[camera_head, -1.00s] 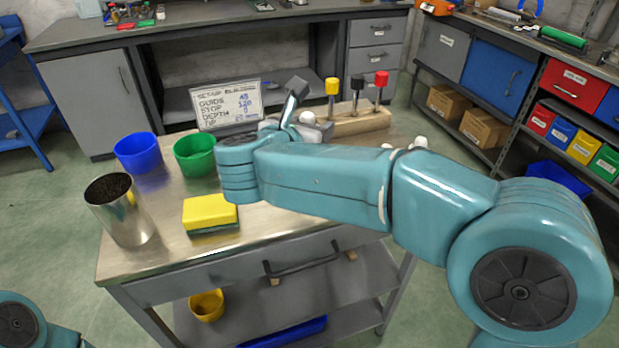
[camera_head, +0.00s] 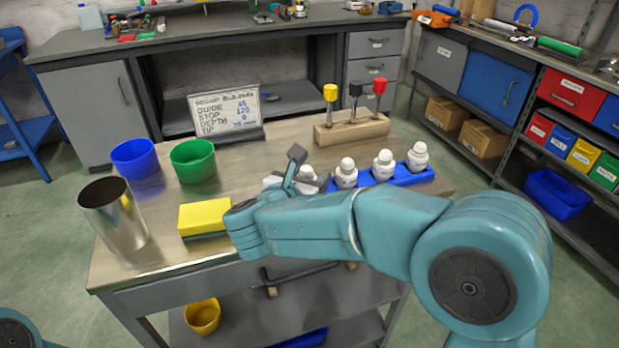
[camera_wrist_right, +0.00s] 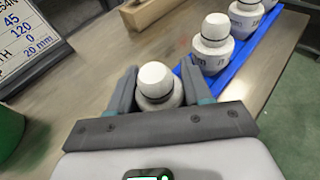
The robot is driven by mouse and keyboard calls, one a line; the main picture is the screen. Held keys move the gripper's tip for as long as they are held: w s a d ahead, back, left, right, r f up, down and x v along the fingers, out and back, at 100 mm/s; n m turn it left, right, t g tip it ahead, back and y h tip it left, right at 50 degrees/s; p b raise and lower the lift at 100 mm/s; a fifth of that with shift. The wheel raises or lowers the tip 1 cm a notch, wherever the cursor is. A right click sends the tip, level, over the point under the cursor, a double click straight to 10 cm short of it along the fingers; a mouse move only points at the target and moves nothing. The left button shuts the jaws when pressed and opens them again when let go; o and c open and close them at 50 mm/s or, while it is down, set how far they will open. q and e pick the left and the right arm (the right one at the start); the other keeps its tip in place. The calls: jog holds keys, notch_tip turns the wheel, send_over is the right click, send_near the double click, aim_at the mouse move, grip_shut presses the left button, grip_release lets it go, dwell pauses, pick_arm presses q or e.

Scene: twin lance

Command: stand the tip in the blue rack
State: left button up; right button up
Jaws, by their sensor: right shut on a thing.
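The blue rack (camera_head: 408,178) lies on the bench, right of centre, with several white tips (camera_head: 383,165) standing upright in it. My right gripper (camera_head: 294,172) is at the rack's left end, shut on a white tip (camera_wrist_right: 156,83) with a rounded top and a dark ring. The held tip also shows in the head view (camera_head: 308,176). It looks upright. Its lower part is hidden, so I cannot tell whether it sits in the rack or beside it. The rack also shows in the wrist view (camera_wrist_right: 240,55). My left gripper is not in view.
A wooden block (camera_head: 350,132) with yellow, black and red-topped tools stands behind the rack. A sign (camera_head: 225,108), green cup (camera_head: 193,162), blue cup (camera_head: 134,158), steel cup (camera_head: 114,215) and yellow sponge (camera_head: 205,216) are left. Bare bench separates sign and rack.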

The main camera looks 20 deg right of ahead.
jog(key=o, duration=0.9)
jog(key=shift+r+p, duration=0.25)
jog(key=shift+p, duration=0.15)
jog(key=v, duration=1.1)
jog(key=shift+s+a, duration=0.3)
jog(key=shift+s, duration=0.1)
jog(key=shift+s, duration=0.1)
